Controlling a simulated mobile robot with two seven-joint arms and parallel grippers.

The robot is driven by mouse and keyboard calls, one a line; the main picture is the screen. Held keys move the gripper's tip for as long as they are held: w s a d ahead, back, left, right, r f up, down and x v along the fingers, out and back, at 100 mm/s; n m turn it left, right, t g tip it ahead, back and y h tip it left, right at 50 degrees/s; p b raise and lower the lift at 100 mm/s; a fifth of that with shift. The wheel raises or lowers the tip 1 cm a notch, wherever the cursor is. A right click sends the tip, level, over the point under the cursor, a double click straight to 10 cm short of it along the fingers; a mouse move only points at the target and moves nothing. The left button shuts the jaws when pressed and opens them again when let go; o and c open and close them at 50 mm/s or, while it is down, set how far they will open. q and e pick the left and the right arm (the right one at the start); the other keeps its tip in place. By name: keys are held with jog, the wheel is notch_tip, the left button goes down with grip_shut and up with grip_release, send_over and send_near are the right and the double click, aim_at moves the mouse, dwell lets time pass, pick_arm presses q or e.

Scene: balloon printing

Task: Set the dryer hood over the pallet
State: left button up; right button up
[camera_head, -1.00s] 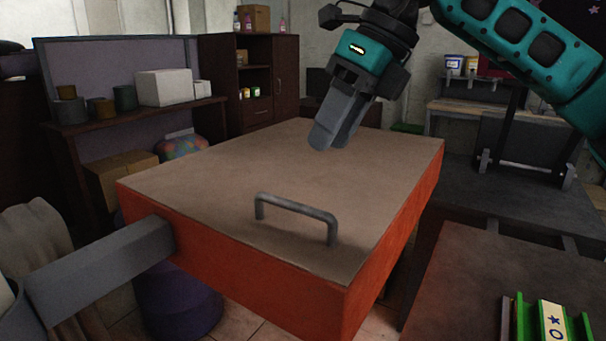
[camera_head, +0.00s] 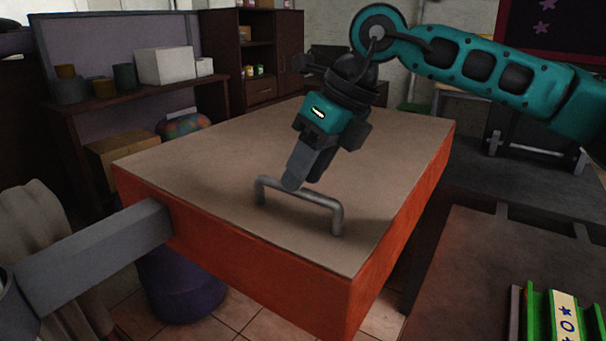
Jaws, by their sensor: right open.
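The dryer hood (camera_head: 230,262) is a large box with orange sides and a flat tan top, in the middle of the view. A grey bar handle (camera_head: 309,196) stands on its top near the front edge. My right gripper (camera_head: 294,183) is open and points down at the handle, its fingertips by the left part of the bar. I cannot tell whether they touch it. A grey beam (camera_head: 95,255) joins the hood's left side. No printing pallet can be clearly made out. My left gripper is not in view.
A dark platform (camera_head: 475,270) lies right of the hood, with a green holder (camera_head: 537,318) and a yellow marked strip (camera_head: 566,318) on it. A shelf (camera_head: 130,105) with pots and a white box stands back left. A purple round stool (camera_head: 180,290) is below the hood.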

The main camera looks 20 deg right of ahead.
jog(key=shift+w+a+f, duration=0.1)
jog(key=shift+a+f, duration=0.15)
jog(key=shift+f, duration=0.3)
grip_shut()
dwell(0.4)
